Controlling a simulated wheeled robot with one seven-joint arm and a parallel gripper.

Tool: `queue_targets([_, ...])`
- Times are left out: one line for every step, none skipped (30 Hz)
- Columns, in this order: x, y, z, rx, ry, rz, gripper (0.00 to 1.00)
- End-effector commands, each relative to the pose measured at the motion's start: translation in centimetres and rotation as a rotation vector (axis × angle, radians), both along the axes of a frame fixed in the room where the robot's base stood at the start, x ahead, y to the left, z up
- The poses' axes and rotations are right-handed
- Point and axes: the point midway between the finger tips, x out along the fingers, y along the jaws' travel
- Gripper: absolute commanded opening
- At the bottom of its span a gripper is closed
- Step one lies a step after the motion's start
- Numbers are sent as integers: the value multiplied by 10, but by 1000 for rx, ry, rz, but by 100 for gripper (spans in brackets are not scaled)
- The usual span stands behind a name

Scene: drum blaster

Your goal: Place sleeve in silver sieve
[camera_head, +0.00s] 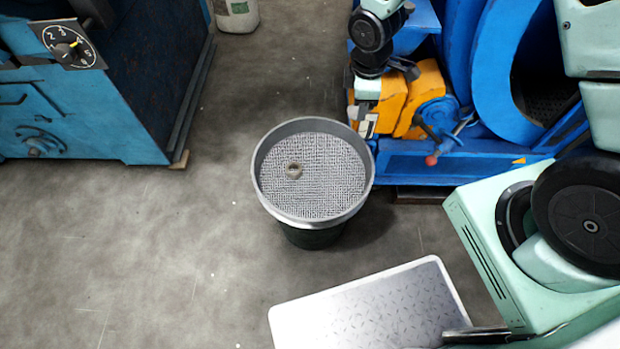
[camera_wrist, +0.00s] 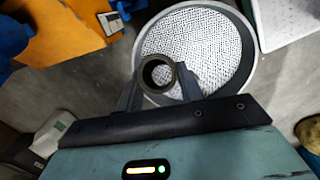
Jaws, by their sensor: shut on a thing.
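In the wrist view, my gripper (camera_wrist: 160,84) is shut on a grey, ring-shaped sleeve (camera_wrist: 143,77). The sleeve's open end faces the camera, with a grey finger on each side. Beyond it is the round silver sieve (camera_wrist: 215,55), and the sleeve overlaps its lower left part in the picture. In the head view, the sieve (camera_head: 340,190) sits on top of a dark bucket (camera_head: 312,238). My fingers are not clearly seen in the head view.
A pale tray (camera_head: 370,310) is below the sieve in the head view. A blue machine with an orange block (camera_head: 425,90) stands at the upper right. A blue cabinet (camera_head: 90,115) stands at the left. The floor between cabinet and sieve is clear.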

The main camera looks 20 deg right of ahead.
Motion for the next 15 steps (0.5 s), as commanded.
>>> queue_targets([-5, 10, -30, 4, 6, 159, 7])
queue_targets([-7, 16, -39, 5, 8, 252, 7])
queue_targets([-9, 24, -50, 9, 7, 367, 7])
queue_targets([-11, 29, -57, 12, 7, 450, 7])
queue_targets([-13, 34, -64, 15, 6, 524, 7])
queue_targets([-16, 39, -72, 19, 5, 614, 7])
queue_targets([-18, 43, -77, 21, 3, 672, 7])
queue_targets([-20, 47, -81, 24, 2, 725, 7])
queue_targets([-21, 50, -86, 27, -1, 784, 7])
queue_targets([-23, 53, -88, 28, -1, 820, 7])
queue_targets([-24, 55, -90, 30, -2, 849, 7])
queue_targets([-25, 56, -94, 31, -2, 880, 7])
queue_targets([-25, 58, -97, 32, -3, 896, 7])
queue_targets([-26, 58, -101, 33, -4, 907, 7])
queue_targets([-26, 59, -108, 33, -4, 916, 7])
